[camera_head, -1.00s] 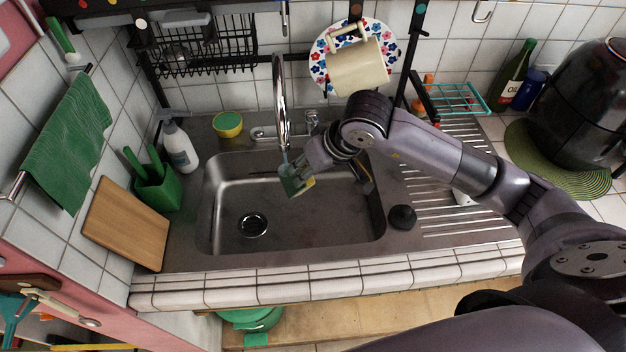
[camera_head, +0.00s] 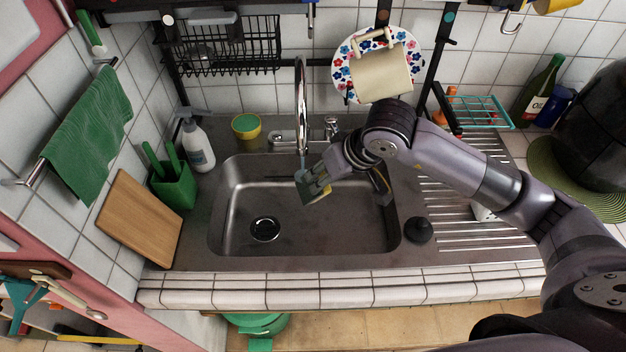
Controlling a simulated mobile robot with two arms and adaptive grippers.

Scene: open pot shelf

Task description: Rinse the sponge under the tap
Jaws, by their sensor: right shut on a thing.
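The sponge (camera_head: 314,195), yellow and dark green, is held tilted over the sink basin (camera_head: 330,238), just below the tap's outlet. My right gripper (camera_head: 314,184) is shut on it and hides part of it. The tall curved chrome tap (camera_head: 301,100) stands behind the basin. A short pale streak like water shows under its outlet, reaching down to the sponge and gripper. The tap's handle (camera_head: 332,124) is right of the spout. My left gripper is not in view.
A soap bottle (camera_head: 198,147), green holder (camera_head: 174,185) and cutting board (camera_head: 139,220) stand left of the basin. A green-yellow tub (camera_head: 246,126) is behind it. A black stopper (camera_head: 419,230) lies at the right rim. The basin floor is clear.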

